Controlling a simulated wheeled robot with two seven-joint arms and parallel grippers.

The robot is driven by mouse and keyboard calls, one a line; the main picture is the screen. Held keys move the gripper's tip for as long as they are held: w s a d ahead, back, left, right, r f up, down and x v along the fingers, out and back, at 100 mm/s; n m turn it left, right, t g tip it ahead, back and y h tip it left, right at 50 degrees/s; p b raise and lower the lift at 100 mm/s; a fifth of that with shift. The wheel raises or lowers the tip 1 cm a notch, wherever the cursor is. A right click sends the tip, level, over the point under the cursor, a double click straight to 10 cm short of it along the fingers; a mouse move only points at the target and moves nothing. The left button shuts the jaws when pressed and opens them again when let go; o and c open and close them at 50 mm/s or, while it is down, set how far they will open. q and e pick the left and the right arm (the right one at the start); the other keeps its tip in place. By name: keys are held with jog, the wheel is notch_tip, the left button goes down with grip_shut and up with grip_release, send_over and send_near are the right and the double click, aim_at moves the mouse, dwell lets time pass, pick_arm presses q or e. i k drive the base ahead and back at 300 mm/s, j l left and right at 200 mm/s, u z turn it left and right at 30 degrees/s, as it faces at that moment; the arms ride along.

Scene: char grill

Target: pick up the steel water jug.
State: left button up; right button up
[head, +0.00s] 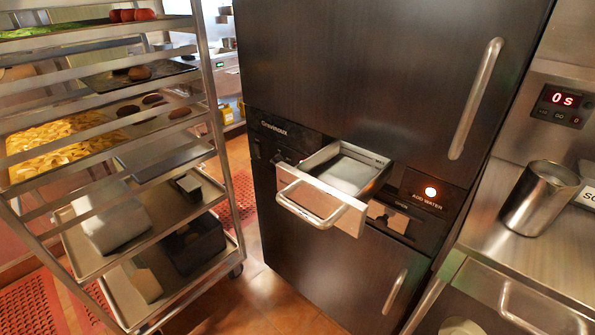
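The steel water jug (540,198) stands upright on the steel counter at the right of the head view. It is a shiny cylinder with an open top, and its handle cannot be made out. Neither of my grippers shows in the head view, so nothing of mine is seen near the jug.
A dark cabinet (330,75) fills the middle, its water drawer (325,195) pulled out and an "ADD WATER" light (430,192) lit. The steel counter (500,255) is clear in front of the jug. A tray rack (222,140) with food stands at left.

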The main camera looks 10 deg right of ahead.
aim_at(544, 187)
jog(key=z, duration=0.45)
jog(key=k+z, duration=0.1)
jog(key=z, duration=0.75)
jog(key=k+l+z, duration=0.1)
jog(key=z, duration=0.35)
jog(key=u, duration=1.35)
jog(key=z, duration=1.35)
